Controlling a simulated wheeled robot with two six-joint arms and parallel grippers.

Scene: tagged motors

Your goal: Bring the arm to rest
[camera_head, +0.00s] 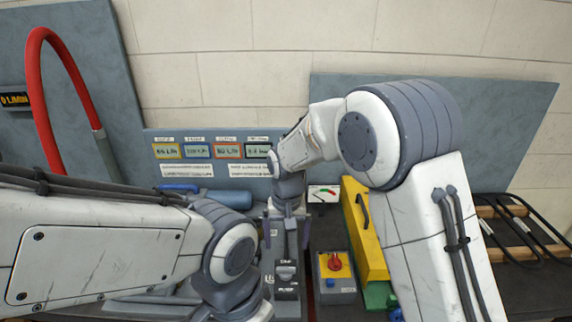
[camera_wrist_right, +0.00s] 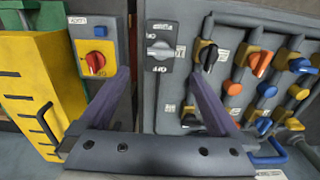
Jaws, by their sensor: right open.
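My right arm (camera_head: 372,135) comes in from the right, bends over at the top and reaches left. Its gripper (camera_head: 286,238) points down over the bench, with its two fingers apart and nothing between them. I cannot tell whether a finger touches the panel. My left arm (camera_head: 110,240) crosses the lower left; its gripper is out of view.
A control box (camera_head: 335,270) with a red knob and a yellow case (camera_head: 362,230) with a black handle stand right of the gripper. A red hose (camera_head: 45,90) arches at left. Small displays (camera_head: 197,151) stand behind.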

